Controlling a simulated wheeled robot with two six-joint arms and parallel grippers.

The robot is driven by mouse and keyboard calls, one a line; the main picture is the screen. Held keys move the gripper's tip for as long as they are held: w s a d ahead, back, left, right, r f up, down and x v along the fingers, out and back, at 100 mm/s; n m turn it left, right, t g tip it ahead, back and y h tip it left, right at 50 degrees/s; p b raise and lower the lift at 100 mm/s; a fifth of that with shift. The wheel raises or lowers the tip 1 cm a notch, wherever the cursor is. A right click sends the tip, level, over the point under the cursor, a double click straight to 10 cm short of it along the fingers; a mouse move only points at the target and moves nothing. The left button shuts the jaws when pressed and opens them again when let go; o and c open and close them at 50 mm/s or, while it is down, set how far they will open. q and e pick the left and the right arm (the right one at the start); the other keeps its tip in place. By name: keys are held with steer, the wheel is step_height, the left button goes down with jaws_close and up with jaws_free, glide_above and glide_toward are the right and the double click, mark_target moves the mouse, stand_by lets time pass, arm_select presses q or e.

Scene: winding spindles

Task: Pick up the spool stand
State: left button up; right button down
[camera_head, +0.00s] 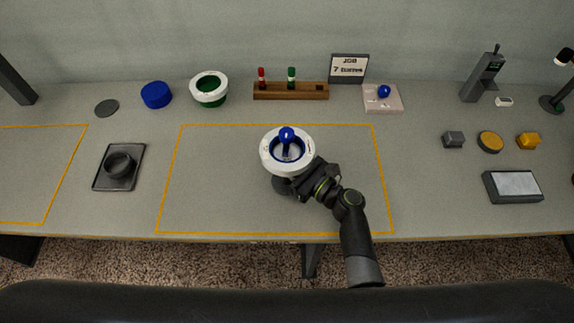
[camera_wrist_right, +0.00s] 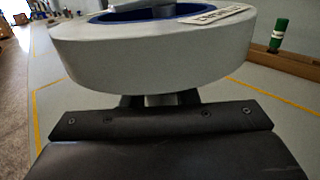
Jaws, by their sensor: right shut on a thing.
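The spool stand shows in the head view as a blue knob (camera_head: 287,135) on top, rising through a white ring-shaped spool (camera_head: 268,157) with a blue inside. It is inside the middle orange outline. My right gripper (camera_head: 291,180) reaches in from the lower right, under the ring. In the right wrist view the white ring (camera_wrist_right: 160,62) fills the top, and the finger tips (camera_wrist_right: 160,100) are shut on a pale stem below it. The ring hides most of the stem and the base. I cannot tell whether the stand is off the table. My left gripper is not in view.
At the back stand a blue disc (camera_head: 156,95), a white and green spool (camera_head: 210,88), a wooden rack (camera_head: 290,91) with red and green pegs, a sign (camera_head: 348,68) and a pale plate (camera_head: 396,104) with a blue ball. A dark tray (camera_head: 138,152) lies left. The outlined area is otherwise clear.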

mark_target(290, 139)
steer(key=shift+r, duration=0.2)
step_height(290, 139, up, 10)
steer(key=p, duration=0.9)
steer(key=shift+p, duration=0.3)
steer(key=shift+f, duration=0.1)
steer(key=shift+f+b, duration=4.1)
steer(key=shift+f, duration=0.3)
steer(key=shift+f+b, duration=0.6)
steer(key=shift+f, duration=0.05)
